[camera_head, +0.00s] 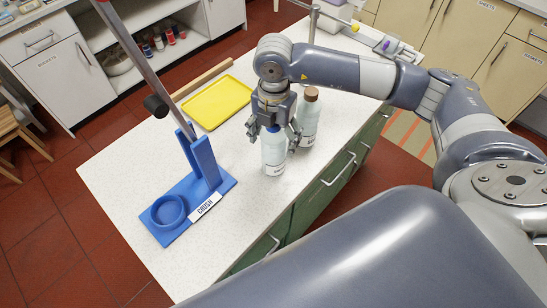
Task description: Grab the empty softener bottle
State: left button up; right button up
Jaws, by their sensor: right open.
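A white bottle with a blue cap (273,158) stands upright on the white speckled counter. A second pale bottle with a brown cap (309,120) stands close behind it to the right. Their labels are too small to read, so I cannot tell which is the softener bottle. My right gripper (272,131) points down over the blue-capped bottle. Its fingers are open, one on each side of the bottle's top; I cannot tell whether they touch it. The brown-capped bottle is just beside the right finger. My left gripper is not in view.
A blue crusher stand (187,205) marked "CRUSH" with a long lever (135,52) is at the left. A yellow tray (217,103) lies behind the gripper to the left. The counter's front edge runs close right of the bottles. The counter between stand and bottles is clear.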

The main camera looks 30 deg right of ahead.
jog(key=shift+c, duration=0.9)
jog(key=c, duration=0.8)
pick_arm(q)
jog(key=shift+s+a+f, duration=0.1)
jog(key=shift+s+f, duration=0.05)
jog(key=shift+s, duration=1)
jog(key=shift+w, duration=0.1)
